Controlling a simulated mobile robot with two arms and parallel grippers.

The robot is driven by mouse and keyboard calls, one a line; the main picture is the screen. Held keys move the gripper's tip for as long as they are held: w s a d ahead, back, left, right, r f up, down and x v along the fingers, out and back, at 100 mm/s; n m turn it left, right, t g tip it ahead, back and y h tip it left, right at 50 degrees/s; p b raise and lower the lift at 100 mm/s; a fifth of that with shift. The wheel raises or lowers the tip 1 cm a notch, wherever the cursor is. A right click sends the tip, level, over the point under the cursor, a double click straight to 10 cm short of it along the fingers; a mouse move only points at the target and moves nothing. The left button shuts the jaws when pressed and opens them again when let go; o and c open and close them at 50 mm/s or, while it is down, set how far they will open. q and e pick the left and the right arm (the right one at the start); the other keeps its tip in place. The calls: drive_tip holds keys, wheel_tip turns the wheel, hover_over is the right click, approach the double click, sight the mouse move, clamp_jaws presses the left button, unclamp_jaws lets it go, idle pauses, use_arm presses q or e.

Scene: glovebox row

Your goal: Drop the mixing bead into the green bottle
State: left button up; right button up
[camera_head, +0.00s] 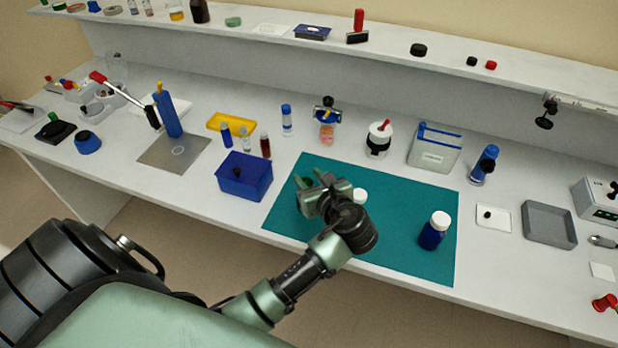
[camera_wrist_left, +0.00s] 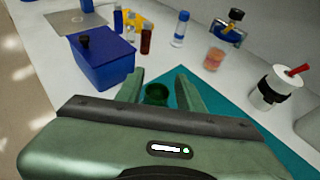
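My left gripper (camera_head: 307,182) is over the left part of the teal mat (camera_head: 400,200), pointing toward the back of the bench. In the left wrist view its fingers (camera_wrist_left: 160,88) are apart, with the dark green round mouth of the green bottle (camera_wrist_left: 157,94) showing between them. Most of that bottle is hidden by the gripper in both views. I cannot tell whether the fingers touch it. I cannot surely pick out the mixing bead; a small dark piece (camera_head: 488,215) lies on a white square dish (camera_head: 495,224) right of the mat. My right gripper is not in view.
A white cap (camera_head: 360,195) shows just right of the gripper. A blue bottle with a white cap (camera_head: 433,231) stands on the mat's right. A blue box (camera_head: 244,184) stands left of the mat. A grey tray (camera_head: 549,223) is at the right. The mat's middle is clear.

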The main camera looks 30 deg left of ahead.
use_arm(q)
drive_tip(key=b+v, duration=0.1)
drive_tip(key=v, duration=0.7)
idle(0.4)
drive_tip(key=shift+f, duration=0.1)
